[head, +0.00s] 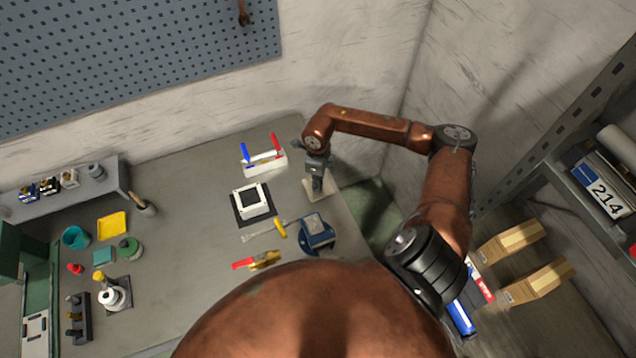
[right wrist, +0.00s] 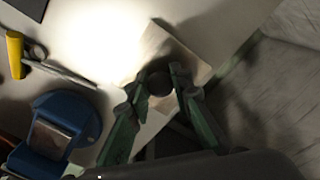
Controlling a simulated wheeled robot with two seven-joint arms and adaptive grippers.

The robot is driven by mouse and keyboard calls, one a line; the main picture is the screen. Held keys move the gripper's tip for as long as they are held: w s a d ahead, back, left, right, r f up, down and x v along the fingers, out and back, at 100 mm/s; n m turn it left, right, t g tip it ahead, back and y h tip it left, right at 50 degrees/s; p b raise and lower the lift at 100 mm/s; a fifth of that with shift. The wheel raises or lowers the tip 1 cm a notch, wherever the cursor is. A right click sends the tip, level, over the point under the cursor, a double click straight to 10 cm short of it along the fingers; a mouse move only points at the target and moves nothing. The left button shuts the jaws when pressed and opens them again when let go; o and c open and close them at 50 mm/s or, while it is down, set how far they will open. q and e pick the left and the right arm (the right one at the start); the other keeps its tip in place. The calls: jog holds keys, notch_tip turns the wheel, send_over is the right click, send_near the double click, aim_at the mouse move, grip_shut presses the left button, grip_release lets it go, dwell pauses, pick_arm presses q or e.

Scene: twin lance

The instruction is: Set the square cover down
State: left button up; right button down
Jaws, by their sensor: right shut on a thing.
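The square cover (head: 326,192) is a flat beige plate near the right edge of the bench. It also shows in the right wrist view (right wrist: 190,55), with a dark round knob (right wrist: 158,82) on it. My right gripper (head: 317,188) points down over the cover, its green fingers (right wrist: 159,79) shut on the knob. In the wrist view the cover's corner reaches the bench edge; whether it touches the bench I cannot tell. A white square frame (head: 265,194) with a black middle sits on a black mat (head: 240,217) to the left. My left gripper is not in view.
A white holder (head: 264,162) with blue and red handles stands behind. A blue device (head: 317,232), a caliper-like tool (head: 259,233) and a red-yellow tool (head: 257,261) lie in front.

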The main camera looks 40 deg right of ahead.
jog(key=shift+f, duration=0.6)
jog(key=c, duration=1.7)
grip_release()
jog(key=shift+f, duration=0.1)
jog(key=shift+c, duration=0.2)
jog(key=shift+r, duration=0.2)
notch_tip(320, 180, up, 12)
jog(key=shift+b, duration=0.35)
jog(key=shift+f, duration=0.15)
